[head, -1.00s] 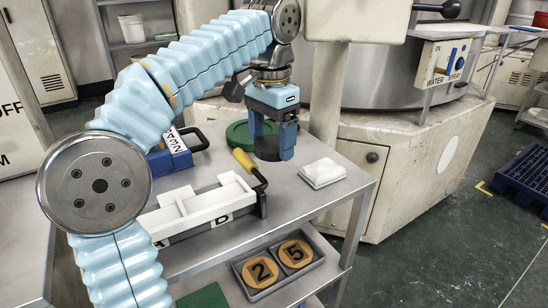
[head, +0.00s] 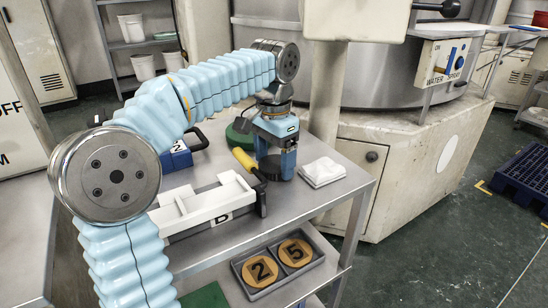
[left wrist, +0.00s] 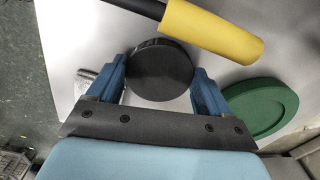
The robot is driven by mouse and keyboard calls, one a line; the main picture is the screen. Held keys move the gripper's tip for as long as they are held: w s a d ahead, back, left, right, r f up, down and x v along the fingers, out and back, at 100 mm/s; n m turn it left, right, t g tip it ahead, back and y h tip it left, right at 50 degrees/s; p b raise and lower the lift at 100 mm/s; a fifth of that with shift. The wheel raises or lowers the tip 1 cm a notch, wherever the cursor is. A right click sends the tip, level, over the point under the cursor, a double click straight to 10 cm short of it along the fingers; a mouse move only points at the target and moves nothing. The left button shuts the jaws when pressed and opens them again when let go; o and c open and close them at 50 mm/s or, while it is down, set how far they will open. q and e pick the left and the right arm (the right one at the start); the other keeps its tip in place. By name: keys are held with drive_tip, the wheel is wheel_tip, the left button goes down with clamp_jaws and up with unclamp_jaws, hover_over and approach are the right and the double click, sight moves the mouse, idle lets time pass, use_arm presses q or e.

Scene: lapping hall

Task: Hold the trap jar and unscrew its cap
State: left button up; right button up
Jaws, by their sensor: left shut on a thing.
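The trap jar (head: 274,168) shows as a dark round body low between the fingers of my left gripper (head: 277,163). In the left wrist view its flat black round top (left wrist: 160,72) lies between the two blue fingers (left wrist: 160,86). My left gripper points down and is shut on the jar over the grey bench. The fingers hide much of the jar's side, and I cannot tell whether its base touches the bench. My right gripper is not in view.
A yellow-handled tool (head: 243,159) lies close beside the jar. A green disc (head: 237,137) is behind it. A white divided tray (head: 205,208), a blue box (head: 176,157) and a folded white cloth (head: 322,172) are on the bench. Numbered discs sit on the shelf below.

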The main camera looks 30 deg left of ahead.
use_arm(q)
drive_tip(key=o, duration=1.1)
